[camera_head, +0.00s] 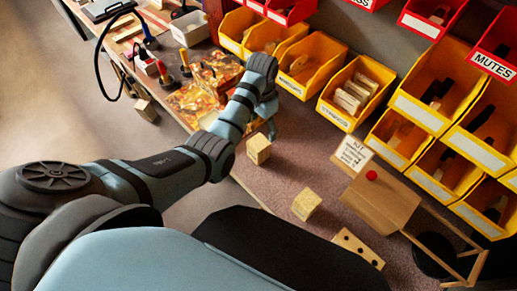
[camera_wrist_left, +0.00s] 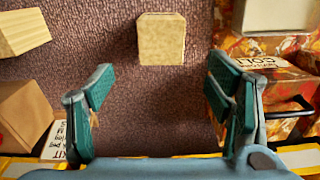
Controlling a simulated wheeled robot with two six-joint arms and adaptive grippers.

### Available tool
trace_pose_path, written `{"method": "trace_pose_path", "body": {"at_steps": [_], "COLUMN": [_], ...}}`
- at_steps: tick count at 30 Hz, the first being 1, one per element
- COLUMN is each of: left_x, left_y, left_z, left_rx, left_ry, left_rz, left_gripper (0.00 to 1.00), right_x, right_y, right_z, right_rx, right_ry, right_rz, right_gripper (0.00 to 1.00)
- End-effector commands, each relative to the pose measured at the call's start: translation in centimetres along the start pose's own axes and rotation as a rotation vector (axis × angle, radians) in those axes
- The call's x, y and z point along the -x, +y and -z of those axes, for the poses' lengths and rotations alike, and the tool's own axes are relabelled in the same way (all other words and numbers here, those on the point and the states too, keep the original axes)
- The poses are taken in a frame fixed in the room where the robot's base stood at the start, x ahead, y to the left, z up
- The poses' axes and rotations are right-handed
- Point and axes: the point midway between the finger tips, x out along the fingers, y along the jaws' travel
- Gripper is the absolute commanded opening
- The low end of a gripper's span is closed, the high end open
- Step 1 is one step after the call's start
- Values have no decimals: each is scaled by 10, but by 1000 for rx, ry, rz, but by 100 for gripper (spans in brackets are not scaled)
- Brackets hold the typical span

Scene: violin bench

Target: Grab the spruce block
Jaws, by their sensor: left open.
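Two pale wooden blocks stand on the brown bench top, and I cannot tell for sure which is spruce. The nearer one to my left gripper, a pale block (camera_head: 259,148), shows in the left wrist view (camera_wrist_left: 162,40) ahead of the gap between the fingers. The other, a yellowish block (camera_head: 307,204), lies further right in the head view and shows at the upper left of the wrist view (camera_wrist_left: 22,32). My left gripper (camera_wrist_left: 158,95) is open and empty, apart from both blocks. In the head view it is partly hidden behind its own arm.
A wooden box with a red knob (camera_head: 382,200) and a strip with dark holes (camera_head: 357,248) lie at the right. Yellow bins (camera_head: 356,92) line the back. Bench between blocks is clear.

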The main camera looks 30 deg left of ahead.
Motion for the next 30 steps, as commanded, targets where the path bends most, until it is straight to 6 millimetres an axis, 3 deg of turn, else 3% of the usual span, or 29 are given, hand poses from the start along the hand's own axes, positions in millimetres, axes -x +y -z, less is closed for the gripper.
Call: {"method": "trace_pose_path", "body": {"at_steps": [1, 13, 21, 30], "left_x": [-15, -80, -85, -84], "left_y": [0, 0, 0, 0], "left_z": [-1, -10, -10, -10], "left_rx": [0, 2, 2, 2], "left_ry": [-3, 0, 2, 2], "left_rz": [-1, 1, 2, 2], "left_gripper": [73, 73, 72, 24], "right_x": [-5, -17, -17, -17], "right_y": [0, -1, -1, -1], "right_z": [-1, -2, -2, -2], "right_rx": [0, 0, 0, 0], "right_ry": [0, -1, -1, -1], "right_rz": [0, 0, 0, 0], "right_gripper": [100, 100, 100, 100]}}
